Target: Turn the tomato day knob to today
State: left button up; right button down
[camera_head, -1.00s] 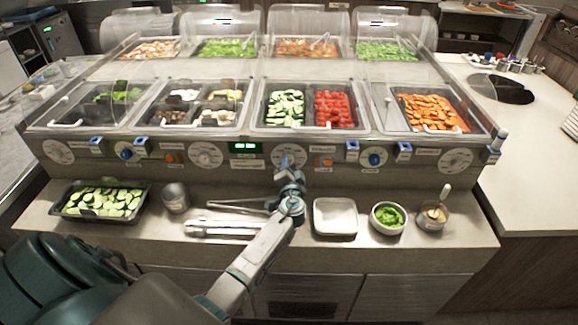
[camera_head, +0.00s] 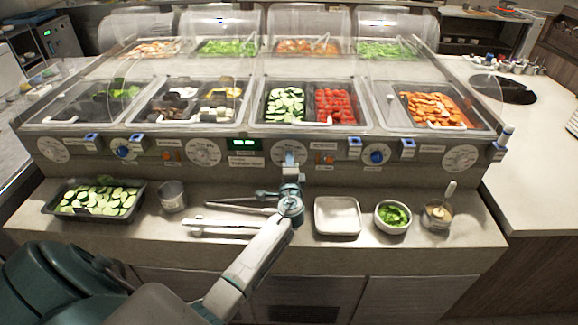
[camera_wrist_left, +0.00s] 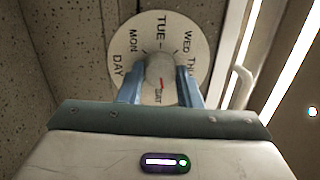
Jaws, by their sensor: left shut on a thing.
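The knob sits on a white day dial (camera_wrist_left: 201,62). My right gripper is not in view.
A green-lit display (camera_head: 244,143) sits left of my gripper, its text too small to read. Other dials (camera_head: 204,152) and a blue knob (camera_head: 376,155) line the panel. On the counter are tongs (camera_head: 230,222), a white dish (camera_head: 338,214) and a bowl of greens (camera_head: 393,216).

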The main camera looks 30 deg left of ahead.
pick_arm(q)
jog(key=shift+m, duration=0.7)
jog(key=o, duration=1)
jog(key=shift+c, duration=0.2)
jog(key=b+v, duration=0.3)
jog(key=v, duration=0.7)
jog(key=shift+s, duration=0.4)
jog(key=shift+d+f, duration=0.15)
